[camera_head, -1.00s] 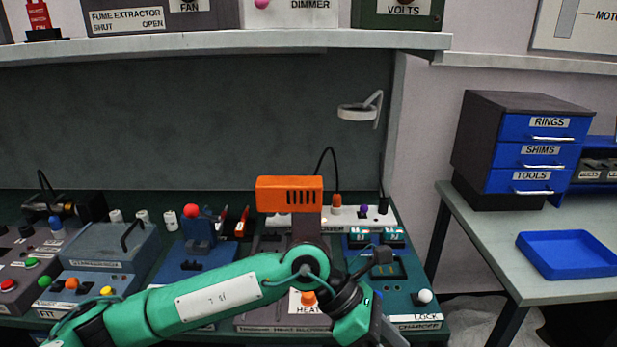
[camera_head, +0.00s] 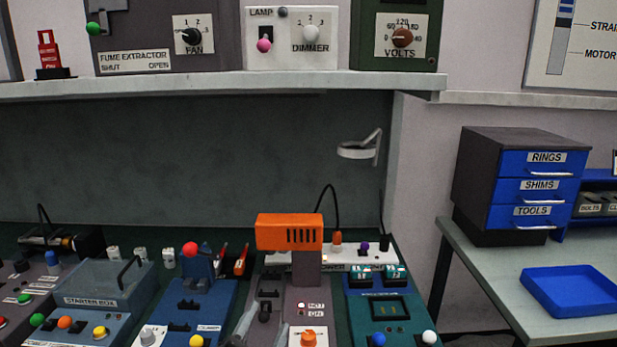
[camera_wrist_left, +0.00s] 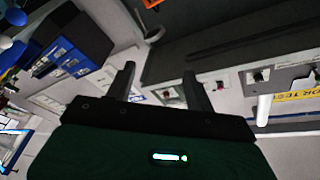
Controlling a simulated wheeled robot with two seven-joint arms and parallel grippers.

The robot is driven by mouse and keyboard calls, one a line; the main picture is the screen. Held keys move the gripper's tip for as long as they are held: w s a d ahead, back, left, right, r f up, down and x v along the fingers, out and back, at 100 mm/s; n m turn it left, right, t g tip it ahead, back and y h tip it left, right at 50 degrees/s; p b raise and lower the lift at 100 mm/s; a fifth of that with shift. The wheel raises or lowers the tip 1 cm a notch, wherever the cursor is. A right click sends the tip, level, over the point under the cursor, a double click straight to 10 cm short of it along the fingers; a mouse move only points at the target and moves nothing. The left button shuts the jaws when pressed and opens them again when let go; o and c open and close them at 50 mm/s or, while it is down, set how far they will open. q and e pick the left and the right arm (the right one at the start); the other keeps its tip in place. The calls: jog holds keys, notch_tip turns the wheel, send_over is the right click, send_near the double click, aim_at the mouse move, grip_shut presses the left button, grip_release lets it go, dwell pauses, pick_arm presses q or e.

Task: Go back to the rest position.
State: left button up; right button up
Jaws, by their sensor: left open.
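My left gripper (camera_head: 264,322) shows only as two grey fingertips at the bottom edge of the head view, in front of the heat station with the orange hood (camera_head: 290,233). In the left wrist view the left gripper (camera_wrist_left: 159,70) has its two dark fingers spread apart with nothing between them. The rest of the left arm is out of the head view. My right gripper is in neither view.
The bench holds a starter box (camera_head: 100,290), a blue clamp stand (camera_head: 198,300) and a power strip (camera_head: 370,256). A shelf (camera_head: 220,84) with control boxes runs above. At right are a drawer unit (camera_head: 520,185) and a blue tray (camera_head: 570,290).

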pick_arm(q)
jog(key=s+a+f+n+g+y, duration=0.35)
jog(key=a+f, duration=0.25)
jog(key=f, duration=0.4)
jog(key=s+a+f+n+g+y, duration=0.1)
jog(key=s+a+f+n+g, duration=0.2)
jog(key=s+a+f+g, duration=0.45)
jog(key=s+a+f+n+g+y, duration=0.1)
jog(key=s+a+f+n+g, duration=0.2)
jog(key=s+f, duration=0.85)
jog(key=s+d+f+g+p, duration=0.1)
jog(key=s+f+g+p, duration=0.1)
jog(key=f, duration=1.1)
jog(key=s+f+g+p, duration=0.1)
jog(key=s+f, duration=0.1)
jog(key=f, duration=1)
jog(key=s+a+f+g+p, duration=0.1)
jog(key=s+a+f+p, duration=0.2)
jog(key=s+f, duration=1.4)
jog(key=shift+s+m, duration=0.35)
jog(key=shift+s, duration=0.6)
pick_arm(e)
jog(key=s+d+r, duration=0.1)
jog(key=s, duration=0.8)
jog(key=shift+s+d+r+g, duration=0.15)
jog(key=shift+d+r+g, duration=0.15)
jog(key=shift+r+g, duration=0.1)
